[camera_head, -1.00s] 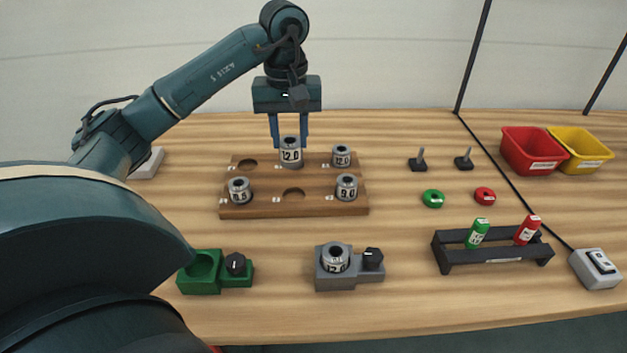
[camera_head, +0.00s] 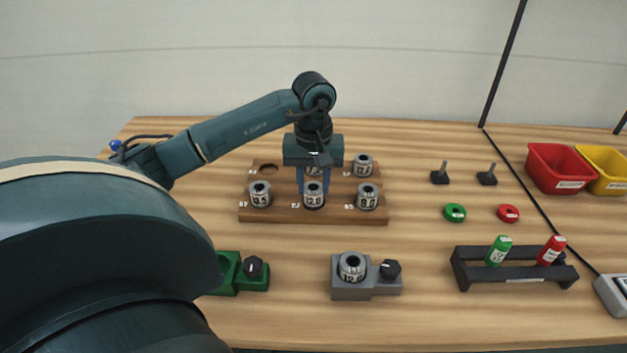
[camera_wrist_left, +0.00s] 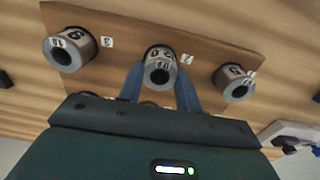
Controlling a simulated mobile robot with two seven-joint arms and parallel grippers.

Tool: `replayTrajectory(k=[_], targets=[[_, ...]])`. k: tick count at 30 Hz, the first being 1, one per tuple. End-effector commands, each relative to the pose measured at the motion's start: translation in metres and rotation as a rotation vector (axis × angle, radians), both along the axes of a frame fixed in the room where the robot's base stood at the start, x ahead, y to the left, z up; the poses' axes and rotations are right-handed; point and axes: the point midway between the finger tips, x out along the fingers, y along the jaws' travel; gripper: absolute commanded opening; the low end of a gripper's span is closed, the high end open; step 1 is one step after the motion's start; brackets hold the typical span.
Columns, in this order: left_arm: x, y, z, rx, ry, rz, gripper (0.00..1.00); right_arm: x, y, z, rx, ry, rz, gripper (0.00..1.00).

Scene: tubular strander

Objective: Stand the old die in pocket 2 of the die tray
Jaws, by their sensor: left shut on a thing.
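The old die (camera_head: 314,197), a grey ring marked 12.0, stands upright at the front middle pocket of the wooden die tray (camera_head: 281,215), about level with the dies beside it. My left gripper (camera_head: 314,186) is shut on it from above, and its blue fingers hide part of the die. In the left wrist view the old die (camera_wrist_left: 159,70) sits between the fingertips (camera_wrist_left: 160,75). Whether it rests fully on the pocket floor I cannot tell. My right gripper is not in view.
Behind are another die (camera_head: 363,166) and an empty pocket (camera_head: 268,168). A grey holder (camera_head: 350,291) with a die and a green holder (camera_head: 255,283) stand in front; a black rack (camera_head: 515,275) stands right.

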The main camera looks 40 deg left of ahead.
Motion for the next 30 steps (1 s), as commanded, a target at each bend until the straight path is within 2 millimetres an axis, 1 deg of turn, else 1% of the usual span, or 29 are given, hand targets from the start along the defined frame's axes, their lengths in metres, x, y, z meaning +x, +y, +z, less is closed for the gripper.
replayTrajectory(k=[5,6,14,20,24,26,29,30], targets=[[0.000,0.000,-0.003,0.000,-0.003,0.000,0.00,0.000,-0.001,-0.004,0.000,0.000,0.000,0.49],[0.000,0.000,-0.004,0.000,0.000,0.000,0.35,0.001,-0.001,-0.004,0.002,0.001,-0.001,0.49],[0.000,0.000,-0.003,-0.001,0.001,0.000,0.56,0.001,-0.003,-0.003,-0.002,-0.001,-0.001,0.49],[0.000,0.000,-0.003,-0.001,0.001,0.000,0.56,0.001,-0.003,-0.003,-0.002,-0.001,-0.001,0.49],[0.000,0.000,0.004,-0.001,-0.001,0.000,0.56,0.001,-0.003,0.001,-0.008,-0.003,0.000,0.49],[0.001,0.000,0.011,-0.001,-0.003,0.000,0.56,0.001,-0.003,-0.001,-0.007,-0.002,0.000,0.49],[0.001,0.000,0.030,0.000,-0.006,0.000,0.56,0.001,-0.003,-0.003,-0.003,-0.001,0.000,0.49],[0.002,0.000,0.039,0.000,-0.006,0.001,0.56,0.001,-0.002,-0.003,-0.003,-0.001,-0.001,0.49]])
